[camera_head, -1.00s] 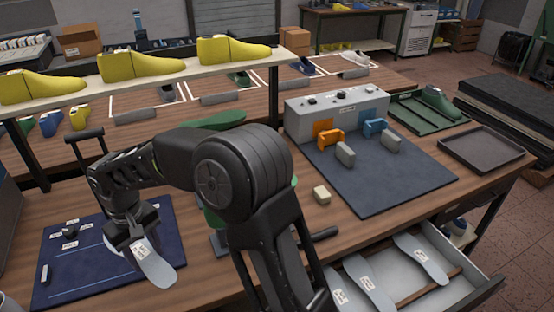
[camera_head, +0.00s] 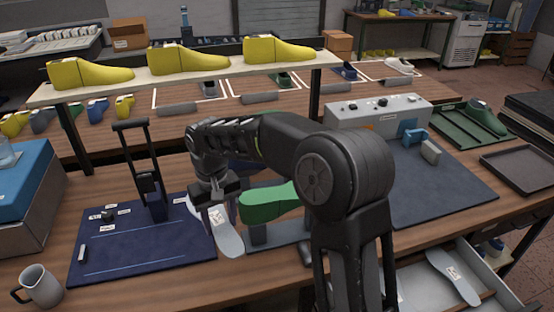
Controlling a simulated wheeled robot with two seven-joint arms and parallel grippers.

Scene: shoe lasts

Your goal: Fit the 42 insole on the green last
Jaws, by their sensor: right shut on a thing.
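My right gripper (camera_head: 216,196) is shut on a light grey insole (camera_head: 229,240) with a white label too small to read. The insole hangs, tilted downward, over the right end of the dark blue mat. A green last (camera_head: 268,203) sits on a grey stand just right of the insole. They look apart, and part of the last is hidden behind my right arm. Another green last (camera_head: 485,118) lies in the green tray at the right. My left gripper is not in view.
The blue mat (camera_head: 110,250) carries a black stand and small labels. A grey mug (camera_head: 40,286) stands front left, beside a blue-topped box (camera_head: 20,185). An open drawer at front right holds another insole (camera_head: 452,276). Yellow lasts (camera_head: 186,59) line the shelf above.

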